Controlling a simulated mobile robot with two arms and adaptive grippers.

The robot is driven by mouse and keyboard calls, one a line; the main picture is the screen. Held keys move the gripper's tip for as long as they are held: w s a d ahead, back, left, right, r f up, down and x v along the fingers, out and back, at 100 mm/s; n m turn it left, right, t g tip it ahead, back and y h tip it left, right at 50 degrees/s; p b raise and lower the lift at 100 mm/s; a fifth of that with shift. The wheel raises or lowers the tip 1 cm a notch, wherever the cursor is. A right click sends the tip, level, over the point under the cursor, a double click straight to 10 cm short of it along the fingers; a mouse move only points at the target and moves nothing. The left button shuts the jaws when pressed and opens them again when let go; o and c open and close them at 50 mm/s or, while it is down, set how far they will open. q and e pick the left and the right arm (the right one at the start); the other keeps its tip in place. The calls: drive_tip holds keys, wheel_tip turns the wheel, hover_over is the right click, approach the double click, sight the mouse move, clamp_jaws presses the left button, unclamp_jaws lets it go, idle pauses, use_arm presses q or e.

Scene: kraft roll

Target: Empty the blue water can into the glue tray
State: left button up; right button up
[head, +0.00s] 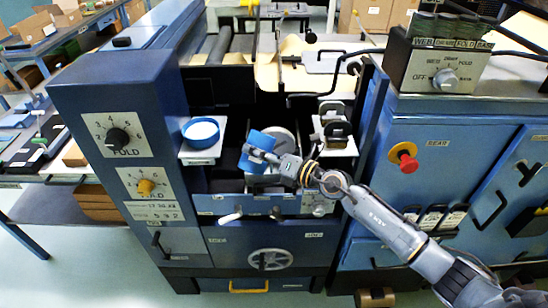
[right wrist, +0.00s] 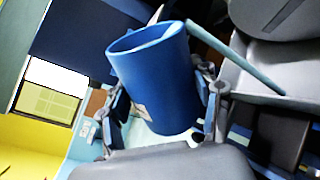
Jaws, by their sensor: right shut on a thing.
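The blue water can (head: 258,142) is held over the recess in the middle of the machine front and tilts. In the right wrist view the can (right wrist: 150,80) shows its open mouth at the upper left; its contents cannot be made out. My right gripper (head: 262,156) is shut on the can, with a finger on each side of it in the right wrist view (right wrist: 160,112). The glue tray appears to be the grey trough (head: 232,187) below the can, partly hidden by the can and gripper. My left gripper is not in view.
A round blue-rimmed dish (head: 201,132) sits on a small ledge left of the recess. A grey roller (head: 283,140) lies close beside the can. Dark fittings (head: 335,125) stand on the right ledge. A red stop button (head: 405,160) is on the right panel, near my arm.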

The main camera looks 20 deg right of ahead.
sight(259, 137)
drive_tip(key=shift+r, duration=0.25)
drive_tip(key=shift+r+m+p, duration=0.5)
drive_tip(key=shift+r+p, duration=1.25)
drive_tip(key=shift+r+m+p, duration=0.5)
drive_tip(key=shift+r+p, duration=1.25)
drive_tip(key=shift+r+m+g+p, duration=0.3)
drive_tip(key=shift+r+m, duration=0.05)
drive_tip(key=shift+m, duration=0.45)
drive_tip(key=shift+w+d+r+m+p, duration=0.1)
drive_tip(key=shift+d+r+m+p, duration=0.05)
drive_tip(key=shift+r+m+p, duration=0.9)
drive_tip(key=shift+w+d+r+m+g+y+p, duration=0.3)
drive_tip(key=shift+w+d+r+m+p, duration=0.2)
drive_tip(key=shift+d+r+p, duration=0.1)
drive_tip(key=shift+r+p, duration=0.25)
drive_tip(key=shift+p, duration=0.15)
drive_tip(key=shift+w+d+r+m+p, duration=0.15)
drive_tip(key=shift+r+m+p, duration=0.6)
drive_tip(key=shift+p, duration=0.55)
drive_tip(key=shift+r+p, duration=0.2)
drive_tip(key=shift+p, duration=0.2)
